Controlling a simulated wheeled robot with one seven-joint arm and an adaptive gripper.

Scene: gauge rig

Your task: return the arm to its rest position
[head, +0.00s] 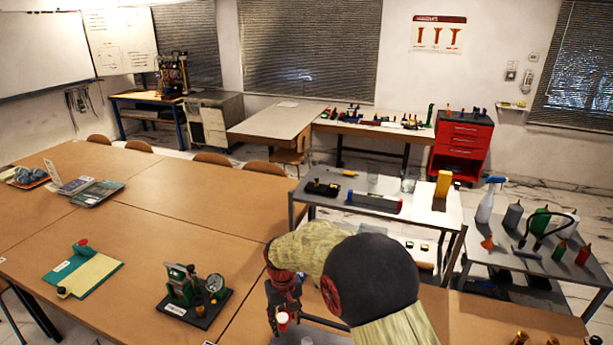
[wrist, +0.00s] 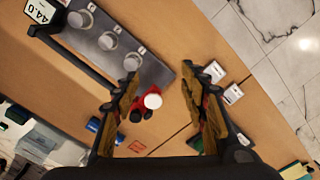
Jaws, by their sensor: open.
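My arm reaches in from the lower right of the head view, over the front tables (head: 150,215). My gripper (head: 283,305) points down above the tabletop, partly hidden behind my arm. In the wrist view my gripper (wrist: 160,67) has its two fingers wide apart. A small red item with a white round top (wrist: 152,101) shows between the fingers in that view, apparently below them; no finger is seen closed on it. Something red and white (head: 283,319) also shows under my gripper in the head view.
A dark tray with round pieces (wrist: 118,58) and white labelled blocks (wrist: 223,82) lie below my gripper. A gauge rig on a black base (head: 195,303) and a green mat (head: 103,278) stand left. A metal cart (head: 345,207) and a bottle table (head: 520,265) are right.

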